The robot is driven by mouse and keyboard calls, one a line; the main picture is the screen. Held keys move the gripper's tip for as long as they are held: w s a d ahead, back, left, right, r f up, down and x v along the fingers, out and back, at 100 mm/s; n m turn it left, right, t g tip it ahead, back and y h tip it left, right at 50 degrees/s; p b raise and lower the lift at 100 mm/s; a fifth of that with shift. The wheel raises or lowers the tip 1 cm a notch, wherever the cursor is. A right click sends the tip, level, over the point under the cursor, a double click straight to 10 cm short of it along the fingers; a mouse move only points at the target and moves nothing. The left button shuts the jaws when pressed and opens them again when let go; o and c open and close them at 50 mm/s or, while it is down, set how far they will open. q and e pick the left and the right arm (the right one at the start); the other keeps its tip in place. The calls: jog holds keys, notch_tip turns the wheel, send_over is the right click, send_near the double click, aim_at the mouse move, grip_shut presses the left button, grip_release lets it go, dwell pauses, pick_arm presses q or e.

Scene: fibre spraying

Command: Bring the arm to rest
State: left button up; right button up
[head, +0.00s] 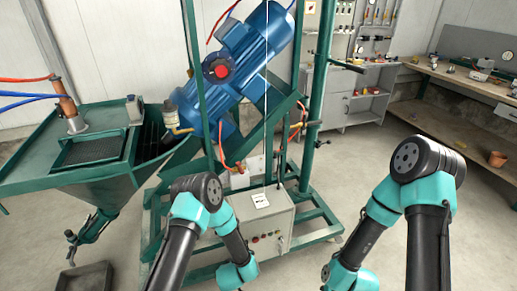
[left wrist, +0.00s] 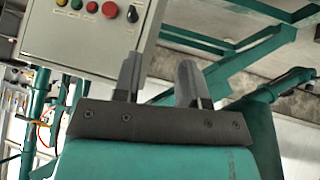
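My left gripper (left wrist: 159,72) shows in the left wrist view. Its two dark fingers stand apart with an empty gap between them. A grey control box with coloured buttons (left wrist: 90,28) is behind and to the left of the fingers; I cannot tell how close. In the head view both my arms are bent, with the elbows raised and the forearms running down to the lower edge. Neither gripper can be made out in the head view. My right gripper is in no view.
A green frame carries a blue motor (head: 240,55) and a green hopper (head: 85,150). The control box (head: 263,218) stands on the frame's base, close to my left forearm. A workbench (head: 470,85) lines the right wall. Open floor lies between the frame and the bench.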

pick_arm(q)
jog(key=s+a+r+g+h, duration=0.1)
jog(key=s+a+r+g, duration=0.1)
jog(key=s+a+r, duration=0.2)
jog(key=s+a+r+g+h, duration=0.1)
jog(key=s+a+r+g, duration=0.2)
jog(key=s, duration=0.6)
jog(key=s+a+r+m+g+h, duration=0.1)
jog(key=s+a+r+g, duration=0.1)
jog(key=s+a+r, duration=0.3)
jog(key=shift+s+h, duration=0.4)
jog(key=shift+s, duration=0.4)
jog(key=shift+a, duration=0.1)
